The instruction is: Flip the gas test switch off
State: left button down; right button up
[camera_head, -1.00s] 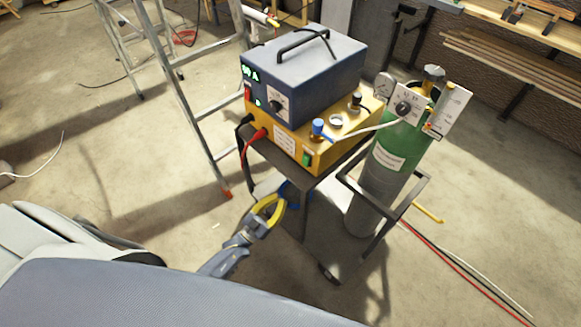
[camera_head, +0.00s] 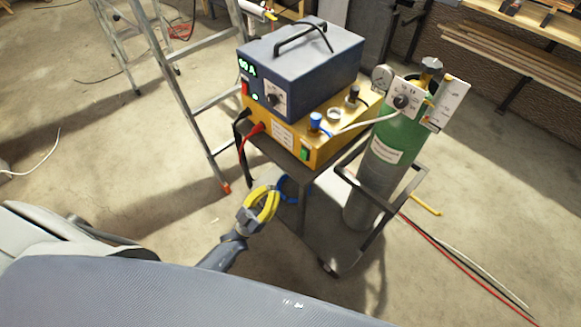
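A blue-grey power unit (camera_head: 300,75) with a green display sits on a yellow box (camera_head: 335,125) on a dark cart (camera_head: 290,165). The yellow box has a small green switch (camera_head: 305,153) low on its front near the right corner; I cannot read the labels. A red switch (camera_head: 244,88) is on the power unit's front. My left gripper (camera_head: 268,198), with yellow fingers, is in front of and below the cart top, apart from both switches. It holds nothing visible, and its finger gap is unclear. My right gripper is not in view.
A green and grey gas cylinder (camera_head: 393,150) with gauges stands in the cart's frame at the right. Red and black cables (camera_head: 243,145) hang at the box's left. A ladder (camera_head: 185,95) stands left of the cart.

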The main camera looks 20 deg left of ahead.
aim_at(304, 155)
pick_arm(q)
jog(key=shift+w+d+f+x, duration=0.15)
jog(key=shift+w+f+x, duration=0.2)
jog(key=shift+x, duration=1.75)
jog(key=shift+w+d+f+x, duration=0.15)
jog(key=shift+f+x, duration=0.25)
jog(key=shift+x, duration=1.75)
jog(key=shift+w+d+f+x, duration=0.1)
jog(key=shift+w+f+x, duration=0.25)
jog(key=shift+x, duration=1.75)
jog(key=shift+w+d+f, duration=0.2)
jog(key=shift+w+f, duration=0.2)
jog(key=shift+w, duration=0.05)
jog(key=shift+s, duration=0.15)
